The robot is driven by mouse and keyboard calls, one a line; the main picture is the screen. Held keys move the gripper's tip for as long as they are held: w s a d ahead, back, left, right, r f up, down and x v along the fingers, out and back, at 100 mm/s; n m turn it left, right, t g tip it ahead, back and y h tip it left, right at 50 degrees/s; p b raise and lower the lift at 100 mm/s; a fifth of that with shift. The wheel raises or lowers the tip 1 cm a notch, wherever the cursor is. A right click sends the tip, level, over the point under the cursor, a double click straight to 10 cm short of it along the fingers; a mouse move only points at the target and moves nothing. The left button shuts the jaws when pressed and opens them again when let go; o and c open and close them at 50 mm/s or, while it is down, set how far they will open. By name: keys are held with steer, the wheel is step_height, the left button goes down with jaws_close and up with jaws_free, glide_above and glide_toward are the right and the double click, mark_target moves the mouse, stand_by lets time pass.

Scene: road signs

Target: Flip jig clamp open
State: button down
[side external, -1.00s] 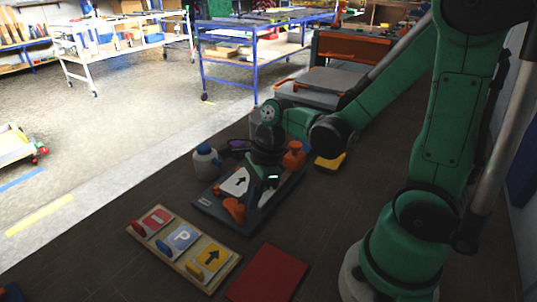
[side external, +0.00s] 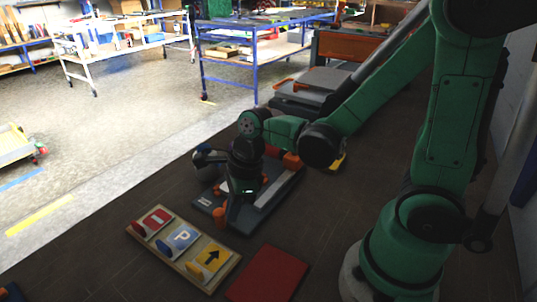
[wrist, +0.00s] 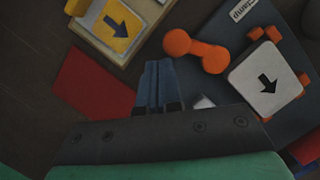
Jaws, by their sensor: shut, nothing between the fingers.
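The jig (side external: 268,202) is a blue-grey board on the dark table, largely hidden behind my gripper in the side view. It also shows in the wrist view (wrist: 297,50). One orange end of the handle (side external: 220,217) shows at the jig's near edge in the side view. My gripper (wrist: 160,68) is shut and empty, just left of the clamp handle in the wrist view. I cannot tell whether the fingers touch it.
A wooden rack (side external: 178,262) holds red, blue and yellow sign plates in front of the jig. A red mat (side external: 267,275) lies right of the rack.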

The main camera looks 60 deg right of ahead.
steer(key=shift+w+a, duration=0.1)
stand_by(0.5)
steer(key=shift+s+d+r, duration=0.15)
steer(key=shift+s+d, duration=0.05)
steer(key=shift+s, duration=0.4)
steer(key=shift+s+d+r, duration=0.15)
steer(key=shift+s, duration=0.5)
steer(key=shift+s+d+r, duration=0.15)
steer(key=shift+s+d, duration=0.05)
steer(key=shift+s, duration=0.4)
steer(key=s+a+v, duration=0.1)
steer(key=a+v, duration=0.1)
steer(key=v, duration=0.7)
steer(key=shift+d+r, duration=0.45)
steer(key=shift+s, duration=0.1)
steer(key=w+n+t, duration=0.1)
steer(key=n, duration=0.7)
steer(key=w+d+f+n+t+h, duration=0.1)
steer(key=w+n+t, duration=0.1)
steer(key=n, duration=0.7)
steer(key=w+d+n+t+h, duration=0.1)
steer(key=w+n+t, duration=0.1)
steer(key=n, duration=0.6)
steer(key=shift+w+d+f+n, duration=0.2)
steer(key=shift+f+n, duration=0.1)
steer(key=shift+n, duration=0.1)
